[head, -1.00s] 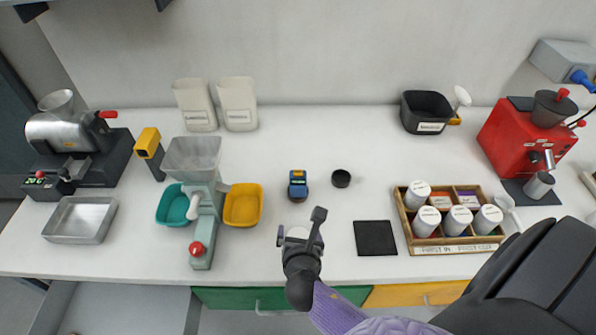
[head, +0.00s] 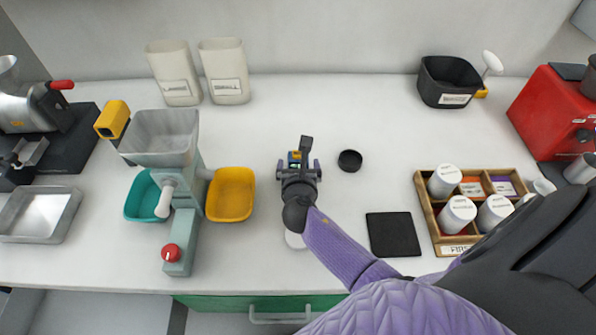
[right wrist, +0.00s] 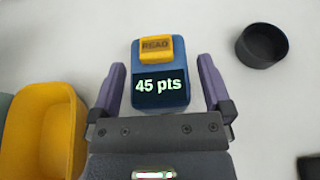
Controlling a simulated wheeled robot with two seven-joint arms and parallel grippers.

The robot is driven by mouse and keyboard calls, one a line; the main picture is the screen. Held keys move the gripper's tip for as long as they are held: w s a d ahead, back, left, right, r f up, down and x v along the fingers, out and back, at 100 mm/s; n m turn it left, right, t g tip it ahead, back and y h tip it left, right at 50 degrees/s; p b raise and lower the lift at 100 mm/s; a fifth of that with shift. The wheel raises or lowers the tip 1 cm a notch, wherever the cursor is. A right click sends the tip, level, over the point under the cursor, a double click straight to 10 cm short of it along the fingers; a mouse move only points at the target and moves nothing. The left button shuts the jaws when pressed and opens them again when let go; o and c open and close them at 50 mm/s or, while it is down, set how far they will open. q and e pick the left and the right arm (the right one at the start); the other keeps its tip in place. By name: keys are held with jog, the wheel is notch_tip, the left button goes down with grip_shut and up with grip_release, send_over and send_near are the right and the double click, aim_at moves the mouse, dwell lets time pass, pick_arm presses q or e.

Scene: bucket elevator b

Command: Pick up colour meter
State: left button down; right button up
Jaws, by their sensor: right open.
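The colour meter (head: 295,156) is a small blue block on the white counter, mostly hidden behind my right gripper in the head view. In the right wrist view the colour meter (right wrist: 160,72) shows a yellow READ button and a dark display reading "45 pts". My right gripper (head: 299,170) is open over it. In the right wrist view its two purple fingers (right wrist: 163,85) stand on either side of the meter, with a gap on each side. My left gripper is not in view.
A black round cap (head: 350,160) lies just right of the meter. A yellow bin (head: 231,195) stands to the left beside the hopper machine (head: 168,150). A black mat (head: 393,235) and a wooden tray of jars (head: 432,218) are to the right. The counter behind the meter is clear.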

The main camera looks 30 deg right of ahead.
jog(key=shift+w+d+f, duration=0.25)
jog(key=shift+w+f, duration=0.1)
jog(key=shift+w, duration=0.15)
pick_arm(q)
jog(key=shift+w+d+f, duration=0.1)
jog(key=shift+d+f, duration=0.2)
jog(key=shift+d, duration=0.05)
pick_arm(e)
jog(key=shift+r, duration=0.1)
